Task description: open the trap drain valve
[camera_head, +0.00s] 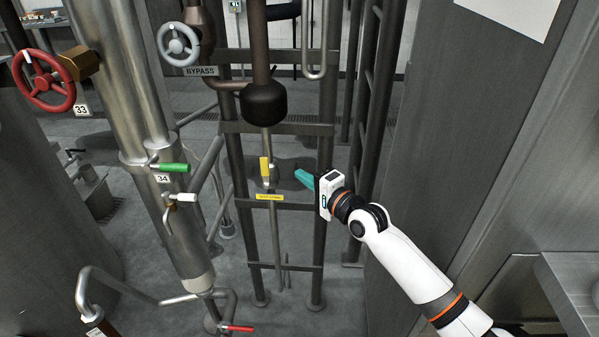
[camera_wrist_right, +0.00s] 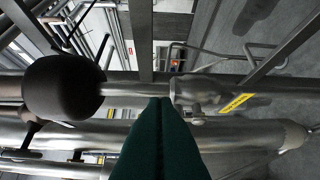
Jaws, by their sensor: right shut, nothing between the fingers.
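The trap drain valve has a yellow lever handle (camera_head: 265,170), which points up along a thin vertical pipe below a dark bulb-shaped trap. A yellow label (camera_head: 269,197) sits just under the valve; its text is too small to read surely. My right gripper (camera_head: 299,175) is shut and empty, its teal fingers pointing left at the valve, a little right of the handle and seemingly apart from it. In the right wrist view the shut fingers (camera_wrist_right: 160,102) cover the middle; the valve body (camera_wrist_right: 192,92) shows just right of their tips. The yellow handle is not visible there. My left gripper is out of view.
The dark trap (camera_head: 263,104) hangs above the valve. Frame posts (camera_head: 324,150) stand behind my gripper. At left, a steel column carries a green-handled valve (camera_head: 169,167) and a white-handled one (camera_head: 183,197). A red handwheel (camera_head: 45,80) and the bypass wheel (camera_head: 178,44) are higher.

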